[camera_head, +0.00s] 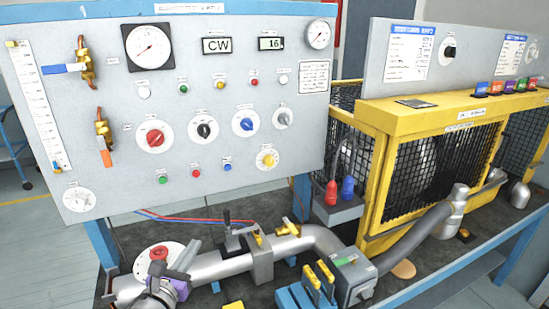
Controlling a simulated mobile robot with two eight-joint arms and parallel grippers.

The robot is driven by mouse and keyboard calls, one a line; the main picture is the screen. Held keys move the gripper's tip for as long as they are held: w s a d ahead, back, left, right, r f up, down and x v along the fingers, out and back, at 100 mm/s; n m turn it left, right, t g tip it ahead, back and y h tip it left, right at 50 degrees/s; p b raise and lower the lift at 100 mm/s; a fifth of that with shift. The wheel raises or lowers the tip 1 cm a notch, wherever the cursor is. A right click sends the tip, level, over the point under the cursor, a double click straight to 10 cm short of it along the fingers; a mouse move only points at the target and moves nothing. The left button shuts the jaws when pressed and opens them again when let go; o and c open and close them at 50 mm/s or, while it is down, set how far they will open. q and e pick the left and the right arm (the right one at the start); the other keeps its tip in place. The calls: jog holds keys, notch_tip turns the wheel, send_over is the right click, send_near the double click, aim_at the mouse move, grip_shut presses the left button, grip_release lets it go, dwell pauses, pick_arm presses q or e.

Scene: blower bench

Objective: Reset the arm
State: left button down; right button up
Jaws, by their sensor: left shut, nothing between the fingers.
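My left gripper (190,250) is low at the left of the picture, over the bench in front of the control panel (215,105). It appears grey with a purple part behind the fingers. Its fingers are shut with nothing visible between them. It is near a red ring-shaped knob on a white disc (139,263) and the left part of the grey pipe (222,266); I cannot tell whether it touches either. The rest of my left arm is mostly cut off by the lower edge. My right gripper is not in view.
The panel carries gauges, coloured knobs, buttons and two lever valves. A yellow caged blower (372,190) stands at the right. A black lever (227,220), a yellow valve handle (290,227) and blue blocks with yellow tops (291,298) stand along the pipe.

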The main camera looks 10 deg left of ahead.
pick_arm(q)
jog(key=s+a+f+n+g+y, duration=0.1)
jog(key=s+f+n+g+y, duration=0.25)
jog(key=n, duration=0.85)
jog(key=s+a+f+n+g+y, duration=0.15)
jog(key=s+f+n, duration=0.3)
jog(key=n, duration=0.75)
jog(key=s+d+f+n+g+h+p, duration=0.1)
jog(key=s+d+f+n+g+h, duration=0.3)
jog(key=s+d+f+n, duration=0.5)
jog(key=s+d+n+g, duration=0.2)
jog(key=s+n, duration=0.1)
jog(key=shift+f+n+g, duration=0.25)
jog(key=shift+n+g, duration=0.15)
